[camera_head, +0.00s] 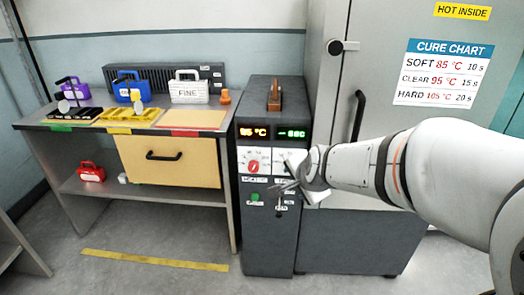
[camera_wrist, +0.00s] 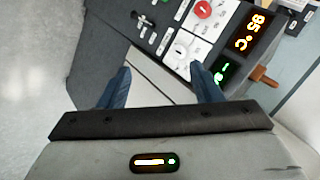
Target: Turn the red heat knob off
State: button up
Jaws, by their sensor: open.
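The red heat knob (camera_head: 254,166) sits on a white dial plate on the front of the dark control box (camera_head: 262,225), below a lit orange display. It also shows at the top of the wrist view (camera_wrist: 203,9). My gripper (camera_head: 284,187) is open and empty, in front of the box's right side, right of and slightly below the red knob. In the wrist view its two blue fingers (camera_wrist: 160,68) stand apart with nothing between the tips.
A green button (camera_head: 255,197) and small switches lie below the dials. A grey cabinet with a black handle (camera_head: 357,115) stands at the right. A workbench with a yellow drawer (camera_head: 170,172) and coloured cases stands left. The floor in front is clear.

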jog(key=w+a+f+m+t+b, duration=0.4)
jog(key=w+a+f+m+b, duration=0.35)
jog(key=w, duration=0.45)
jog(key=m+t+h+b, duration=0.3)
jog(key=m+t+b, duration=0.25)
jog(key=m, duration=0.95)
send_near(253, 169)
jog(key=w, duration=1.1)
jog(key=shift+d+f, duration=0.1)
jog(key=shift+d, duration=0.2)
jog(key=c, duration=1)
